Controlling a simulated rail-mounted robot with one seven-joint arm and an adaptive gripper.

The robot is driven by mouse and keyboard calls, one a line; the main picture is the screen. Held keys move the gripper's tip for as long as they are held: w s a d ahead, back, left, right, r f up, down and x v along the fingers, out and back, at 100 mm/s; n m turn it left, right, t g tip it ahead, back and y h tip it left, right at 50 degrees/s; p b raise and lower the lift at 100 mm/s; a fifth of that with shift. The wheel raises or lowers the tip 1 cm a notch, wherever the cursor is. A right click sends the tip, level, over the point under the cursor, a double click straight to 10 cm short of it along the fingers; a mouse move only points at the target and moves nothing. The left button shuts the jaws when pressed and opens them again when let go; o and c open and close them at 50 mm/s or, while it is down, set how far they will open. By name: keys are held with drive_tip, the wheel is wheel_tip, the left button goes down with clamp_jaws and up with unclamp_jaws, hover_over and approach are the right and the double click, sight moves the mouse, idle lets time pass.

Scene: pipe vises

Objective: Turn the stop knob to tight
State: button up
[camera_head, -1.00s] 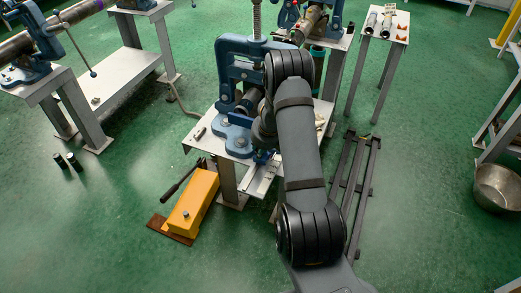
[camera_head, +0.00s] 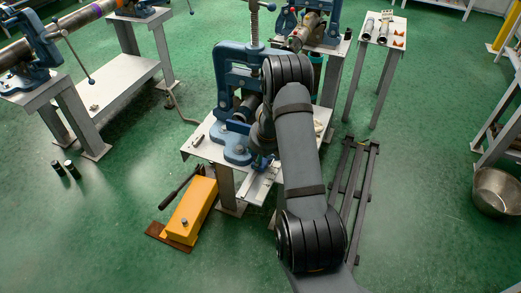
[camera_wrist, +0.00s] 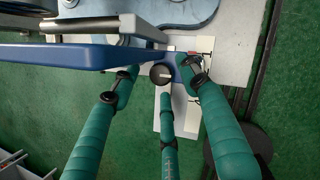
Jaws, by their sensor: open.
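A small dark round knob (camera_wrist: 160,74) shows in the wrist view, beside a blue metal part (camera_wrist: 85,56). I take it to be the stop knob; its markings cannot be read. My gripper (camera_wrist: 161,80) has teal fingers and is open, with its fingertips spread around the knob. I cannot tell whether any fingertip touches it. In the head view the blue pipe vise (camera_head: 236,75) stands on a white-topped table (camera_head: 203,148). My arm hides the knob and most of my gripper there.
A yellow box (camera_head: 193,205) with a dark lever lies on the green floor at the table's front left. A dark metal frame (camera_head: 357,185) lies on the right, with a metal bowl (camera_head: 497,190) farther right. Another vise table (camera_head: 40,85) stands at the left.

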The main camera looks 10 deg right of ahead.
drive_tip(key=v, duration=1.1)
drive_tip(key=shift+r, duration=0.15)
drive_tip(key=x, duration=1.1)
drive_tip(key=shift+f, duration=0.35)
drive_tip(key=shift+w+f, duration=0.15)
